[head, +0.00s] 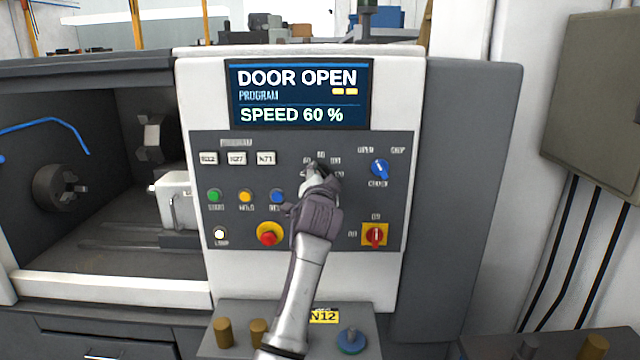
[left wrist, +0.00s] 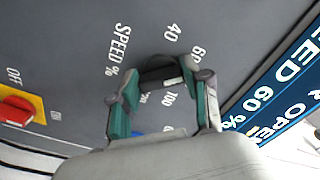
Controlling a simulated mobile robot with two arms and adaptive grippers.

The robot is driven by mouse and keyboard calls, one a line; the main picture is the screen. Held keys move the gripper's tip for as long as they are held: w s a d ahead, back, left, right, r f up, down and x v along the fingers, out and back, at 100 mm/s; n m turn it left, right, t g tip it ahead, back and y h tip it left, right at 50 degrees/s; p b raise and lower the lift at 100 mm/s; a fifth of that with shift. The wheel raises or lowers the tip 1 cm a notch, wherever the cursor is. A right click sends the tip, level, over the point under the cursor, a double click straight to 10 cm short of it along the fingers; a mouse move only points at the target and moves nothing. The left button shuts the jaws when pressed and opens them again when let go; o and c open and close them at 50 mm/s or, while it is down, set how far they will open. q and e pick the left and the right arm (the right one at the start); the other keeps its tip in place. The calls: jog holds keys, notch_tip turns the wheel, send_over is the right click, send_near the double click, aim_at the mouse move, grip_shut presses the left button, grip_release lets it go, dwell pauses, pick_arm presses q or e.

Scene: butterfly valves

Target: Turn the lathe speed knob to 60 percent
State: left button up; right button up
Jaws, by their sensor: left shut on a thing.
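The lathe's display (head: 297,95) reads "DOOR OPEN", "PROGRAM" and "SPEED 60 %". My left gripper (head: 318,172) reaches up to the control panel and covers most of the speed knob. In the left wrist view the dark speed knob (left wrist: 158,72) sits between the two teal-padded fingers of my left gripper (left wrist: 164,103), which are closed on it. Its dial has marks such as 40, 60 and 100 and the label "SPEED %" around it. The part of the knob behind the fingers is hidden. My right gripper is not in view.
Near the gripper are a blue selector (head: 379,168), a red switch on yellow (head: 375,235), a red emergency button (head: 268,234) and small coloured buttons. The lathe's open work space with its chuck (head: 62,190) is at left. A ledge (head: 225,312) with pegs juts out below.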

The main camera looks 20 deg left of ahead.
pick_arm(q)
jog(key=shift+f+n, duration=0.25)
jog(key=shift+n, duration=0.45)
jog(key=shift+b, duration=0.3)
jog(key=o, duration=1.2)
jog(key=shift+r, duration=0.15)
jog(key=shift+c, duration=0.2)
jog(key=v, duration=0.7)
jog(key=shift+s, duration=0.25)
jog(key=shift+d, duration=0.1)
